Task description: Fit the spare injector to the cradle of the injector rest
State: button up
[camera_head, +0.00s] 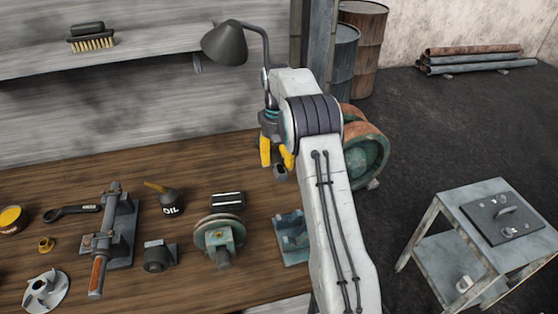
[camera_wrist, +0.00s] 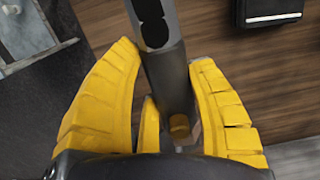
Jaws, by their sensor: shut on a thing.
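My gripper (camera_head: 277,160) has yellow fingers and hangs over the right end of the bench, above its surface. It is shut on a dark grey metal part, which I take for the spare injector (camera_head: 281,173). In the wrist view the injector (camera_wrist: 170,65) is a long grey body with dark openings, running between the fingers (camera_wrist: 165,120). A brass-coloured bit shows between the fingers; its far end is hidden. A blue-grey bracket, probably the injector rest (camera_head: 290,240), stands on the bench below and in front of my gripper, partly hidden by my arm. Its cradle is not clear.
A lamp (camera_head: 226,43) hangs behind. A metal trolley (camera_head: 460,215) stands right.

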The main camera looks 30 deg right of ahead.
dwell(0.3)
jog(key=r+p, duration=0.1)
jog(key=r, duration=0.2)
jog(key=r+p, duration=0.1)
jog(key=r, duration=0.6)
jog(key=shift+d+r+p, duration=0.2)
jog(key=shift+d+p, duration=0.05)
jog(key=shift+p, duration=0.15)
jog(key=s+a+r+p, duration=0.1)
jog(key=s+r+p, duration=0.1)
jog(key=s+r, duration=0.4)
jog(key=s+a+f, duration=0.1)
jog(key=s+f, duration=0.2)
jog(key=s, duration=0.3)
jog(key=s+a+f+p, duration=0.1)
jog(key=s+a+f, duration=0.1)
jog(key=s, duration=0.4)
jog(key=shift+s+a+f, duration=0.2)
jog(key=shift+f, duration=0.55)
jog(key=shift+s, duration=0.1)
